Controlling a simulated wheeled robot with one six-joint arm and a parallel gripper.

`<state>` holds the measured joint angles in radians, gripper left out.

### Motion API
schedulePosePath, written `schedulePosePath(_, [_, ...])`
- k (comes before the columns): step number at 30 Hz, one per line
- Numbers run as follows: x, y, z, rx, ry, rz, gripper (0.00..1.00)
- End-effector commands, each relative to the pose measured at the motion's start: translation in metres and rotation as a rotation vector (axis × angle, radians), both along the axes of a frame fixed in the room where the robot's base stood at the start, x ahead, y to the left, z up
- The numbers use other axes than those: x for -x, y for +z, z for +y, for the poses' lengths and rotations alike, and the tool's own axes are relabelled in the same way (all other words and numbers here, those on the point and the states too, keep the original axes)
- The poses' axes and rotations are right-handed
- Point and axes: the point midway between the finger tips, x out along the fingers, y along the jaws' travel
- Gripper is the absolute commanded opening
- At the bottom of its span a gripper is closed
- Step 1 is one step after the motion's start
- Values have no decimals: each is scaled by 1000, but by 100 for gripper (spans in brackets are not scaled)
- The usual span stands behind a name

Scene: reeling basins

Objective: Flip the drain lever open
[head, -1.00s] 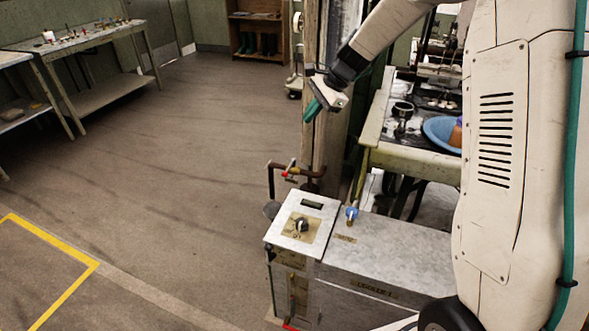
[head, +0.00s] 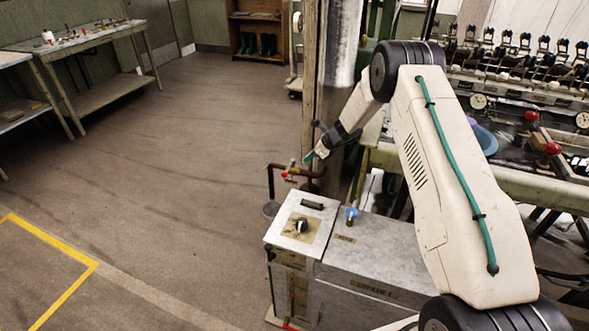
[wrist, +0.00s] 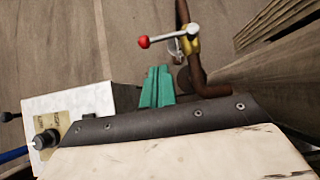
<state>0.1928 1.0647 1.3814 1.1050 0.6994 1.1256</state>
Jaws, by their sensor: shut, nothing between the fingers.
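A small lever with a red ball end (wrist: 144,42) sits on a brass valve (wrist: 190,42) on a brown pipe (wrist: 197,80). In the wrist view it points left, across the pipe. In the head view the red end (head: 285,175) shows beside the post, above the metal box. A bit of red (head: 288,326) also shows at the foot of the box; I cannot tell which is the drain lever. My gripper (head: 309,156) is shut and empty, a little above the valve. Its teal fingers (wrist: 157,87) show in the wrist view, apart from the lever.
A wooden post (head: 312,90) stands close behind the pipe. A bench with reeling machinery (head: 520,70) is at the right.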

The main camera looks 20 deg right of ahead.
Motion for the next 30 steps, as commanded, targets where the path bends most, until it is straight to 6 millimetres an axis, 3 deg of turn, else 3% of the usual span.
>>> schedulePosePath(5, [-3,-8,5,0,2,1,0])
schedulePosePath(19, [-31,-68,44,1,3,1,0])
schedulePosePath(30, [-37,-77,52,1,2,-1,0])
